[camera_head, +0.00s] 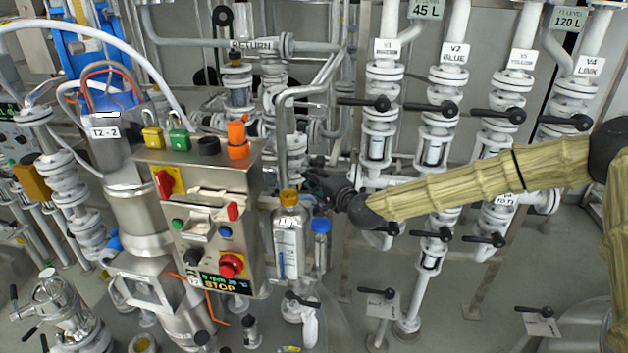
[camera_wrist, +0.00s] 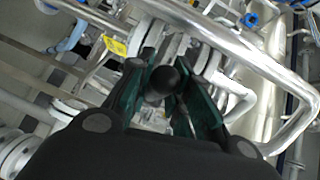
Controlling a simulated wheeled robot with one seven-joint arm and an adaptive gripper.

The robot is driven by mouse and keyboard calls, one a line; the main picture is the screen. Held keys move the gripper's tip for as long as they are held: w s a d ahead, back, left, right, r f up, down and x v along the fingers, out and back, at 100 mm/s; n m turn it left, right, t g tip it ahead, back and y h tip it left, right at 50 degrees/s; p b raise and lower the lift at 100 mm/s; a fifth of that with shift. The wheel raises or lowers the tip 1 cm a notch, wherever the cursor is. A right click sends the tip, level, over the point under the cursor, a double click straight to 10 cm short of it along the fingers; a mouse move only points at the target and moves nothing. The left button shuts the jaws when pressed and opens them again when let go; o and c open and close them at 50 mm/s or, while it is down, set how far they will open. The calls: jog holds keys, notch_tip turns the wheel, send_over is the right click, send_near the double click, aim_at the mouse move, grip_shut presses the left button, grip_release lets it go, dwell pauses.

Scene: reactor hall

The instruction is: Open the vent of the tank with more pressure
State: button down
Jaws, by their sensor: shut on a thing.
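My gripper (camera_head: 318,186) is at the middle of the head view, beside grey pipes behind the control box; its fingers are small and partly hidden there. In the wrist view its green-lined fingers (camera_wrist: 160,90) are closed on a round black knob (camera_wrist: 168,78). The knob looks like the end of a valve lever; the rest of that lever is hidden. I cannot tell which tank it belongs to. A metal vessel labelled T2-2 (camera_head: 104,150) stands at the left of the head view. No readable pressure value shows in either view.
A control box (camera_head: 205,215) with coloured switches and a STOP display stands left of my gripper. Bottles with an orange cap (camera_head: 289,240) and blue cap (camera_head: 321,245) are close below. A bent pipe (camera_wrist: 245,60) crosses near my fingers. Black-levered valves (camera_head: 435,107) line the right.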

jog(key=shift+f+b, duration=0.3)
jog(key=shift+b, duration=0.3)
